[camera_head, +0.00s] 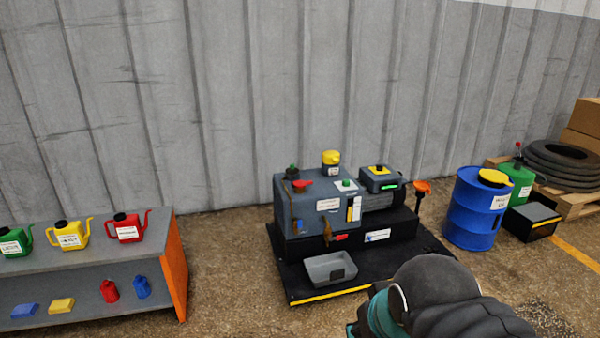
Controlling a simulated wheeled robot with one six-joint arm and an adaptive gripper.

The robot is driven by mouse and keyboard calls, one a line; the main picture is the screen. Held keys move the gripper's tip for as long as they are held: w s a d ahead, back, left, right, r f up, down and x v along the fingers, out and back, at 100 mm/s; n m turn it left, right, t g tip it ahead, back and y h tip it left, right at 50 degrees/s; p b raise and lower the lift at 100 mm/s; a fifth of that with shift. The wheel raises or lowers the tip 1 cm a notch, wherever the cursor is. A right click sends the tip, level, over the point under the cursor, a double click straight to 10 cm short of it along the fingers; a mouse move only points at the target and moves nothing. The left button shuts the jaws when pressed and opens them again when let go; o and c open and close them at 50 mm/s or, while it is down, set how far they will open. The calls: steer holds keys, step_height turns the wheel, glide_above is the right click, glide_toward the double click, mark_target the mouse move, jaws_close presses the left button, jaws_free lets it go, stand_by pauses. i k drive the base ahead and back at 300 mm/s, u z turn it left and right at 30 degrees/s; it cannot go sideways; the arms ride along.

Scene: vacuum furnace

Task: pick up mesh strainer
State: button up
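I cannot make out a mesh strainer for certain. An orange funnel-shaped piece (422,187) stands at the right end of the grey pump unit (320,205), too small to tell whether it has mesh. My arm reaches in from the bottom right, in front of the pump's black base mat. The fingers of my gripper do not show; only dark and teal arm parts are seen at the lower edge.
A grey tray (330,268) lies on the black mat (290,270). A shelf (100,262) with several cans and small blocks stands left. A blue barrel (468,212), green can (520,180) and dark box (532,222) stand right. Floor between shelf and mat is clear.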

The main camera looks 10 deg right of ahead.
mark_target(291, 170)
steer(key=u, duration=0.15)
steer(key=i, duration=1.9)
steer(key=u, duration=0.1)
